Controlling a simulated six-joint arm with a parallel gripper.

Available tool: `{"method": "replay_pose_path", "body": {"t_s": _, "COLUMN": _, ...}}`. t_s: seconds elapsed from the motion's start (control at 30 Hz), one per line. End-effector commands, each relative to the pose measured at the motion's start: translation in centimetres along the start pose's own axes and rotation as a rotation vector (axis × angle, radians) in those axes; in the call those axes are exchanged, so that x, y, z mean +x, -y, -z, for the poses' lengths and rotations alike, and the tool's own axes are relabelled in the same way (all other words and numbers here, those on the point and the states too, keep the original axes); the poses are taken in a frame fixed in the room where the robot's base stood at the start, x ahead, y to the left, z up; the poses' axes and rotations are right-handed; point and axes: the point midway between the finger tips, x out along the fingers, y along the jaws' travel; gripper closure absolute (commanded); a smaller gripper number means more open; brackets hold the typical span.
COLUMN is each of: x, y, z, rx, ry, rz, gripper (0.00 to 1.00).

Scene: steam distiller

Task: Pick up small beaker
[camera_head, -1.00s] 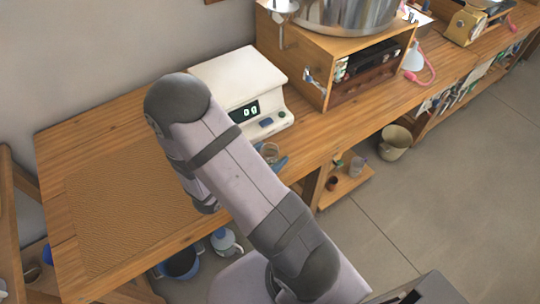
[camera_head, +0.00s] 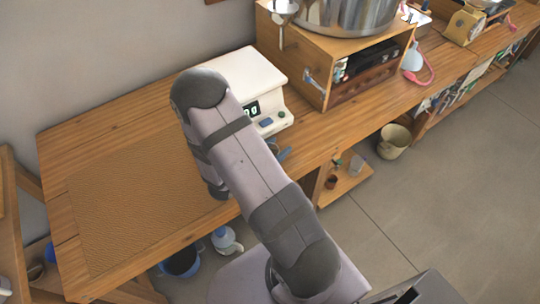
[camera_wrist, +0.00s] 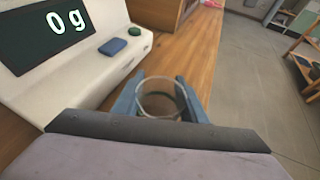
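The small beaker (camera_wrist: 161,103) is clear glass, seen from above in the wrist view with its round rim facing up. My gripper (camera_wrist: 161,80) has blue fingers, one on each side of the beaker, and stands open around it. I cannot tell whether either finger touches the glass. The beaker's lower part is hidden by the dark front of my gripper. In the head view my arm hides most of the beaker, and a blue finger of my gripper (camera_head: 284,154) shows at the arm's right edge, near the bench's front edge.
A white scale (camera_head: 252,75) reading "0 g" (camera_wrist: 65,21) stands close on the left of the beaker. A wooden box (camera_head: 335,45) with a metal pot (camera_head: 345,14) stands behind to the right. A brown mat (camera_head: 135,205) lies clear on the bench's left.

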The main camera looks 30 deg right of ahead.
Motion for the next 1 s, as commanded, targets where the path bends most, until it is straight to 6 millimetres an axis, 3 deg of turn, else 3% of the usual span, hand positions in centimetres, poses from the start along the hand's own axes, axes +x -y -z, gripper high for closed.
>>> {"method": "replay_pose_path", "body": {"t_s": 0.57, "x": -0.3, "y": 0.0, "z": -0.8, "rx": 0.002, "ry": 0.001, "rz": 0.000, "gripper": 0.84}}
{"method": "replay_pose_path", "body": {"t_s": 1.0, "x": -2.3, "y": -0.1, "z": -5.6, "rx": 0.005, "ry": 0.001, "rz": -0.001, "gripper": 0.84}}
